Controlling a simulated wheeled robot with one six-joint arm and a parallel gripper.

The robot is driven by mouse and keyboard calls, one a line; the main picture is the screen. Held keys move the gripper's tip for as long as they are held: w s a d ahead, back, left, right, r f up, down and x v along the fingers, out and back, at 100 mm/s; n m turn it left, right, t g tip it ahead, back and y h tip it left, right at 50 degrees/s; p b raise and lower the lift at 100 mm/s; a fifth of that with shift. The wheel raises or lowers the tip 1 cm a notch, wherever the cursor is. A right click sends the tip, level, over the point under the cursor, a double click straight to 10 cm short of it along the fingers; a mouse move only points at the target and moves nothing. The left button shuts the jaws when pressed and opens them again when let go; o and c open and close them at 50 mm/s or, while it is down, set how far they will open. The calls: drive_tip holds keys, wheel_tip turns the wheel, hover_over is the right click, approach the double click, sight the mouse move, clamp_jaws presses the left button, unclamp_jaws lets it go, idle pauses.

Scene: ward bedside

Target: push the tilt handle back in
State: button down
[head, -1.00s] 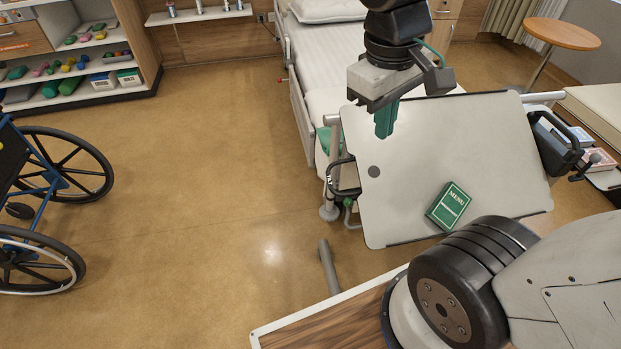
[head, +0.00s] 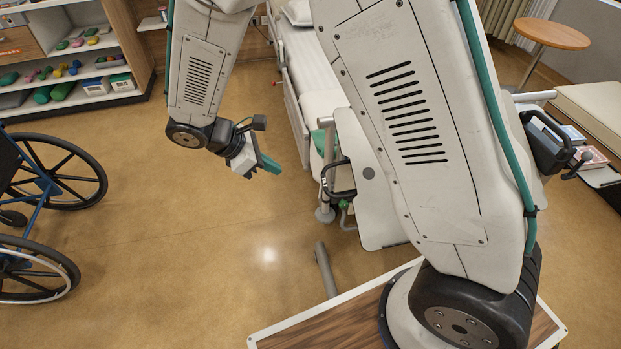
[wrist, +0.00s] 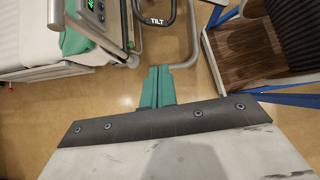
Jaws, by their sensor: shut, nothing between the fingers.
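The tilt handle (head: 340,179) is a black loop at the left edge of the pale tilting tabletop (head: 382,222) in the head view. In the wrist view the handle (wrist: 158,14), lettered TILT, is at the top, cut by the frame edge. My gripper (head: 270,164) has green fingers, shut and empty, left of the handle and clear of it, with floor between them in the picture. In the wrist view the closed fingertips (wrist: 158,72) point toward the handle, apart from it.
The bed (head: 305,75) stands behind the table. A wheelchair (head: 50,200) is at the left, and shelves (head: 70,95) are at the back left. A dark device (head: 548,145) hangs at the table's right side. The floor (head: 180,240) between wheelchair and table is clear.

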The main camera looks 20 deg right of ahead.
drive_tip(key=d+r+x, duration=0.1)
drive_tip(key=x, duration=1.2)
drive_tip(key=shift+d, duration=0.4)
drive_tip(key=shift+s+r, duration=0.1)
drive_tip(key=shift+s, duration=0.05)
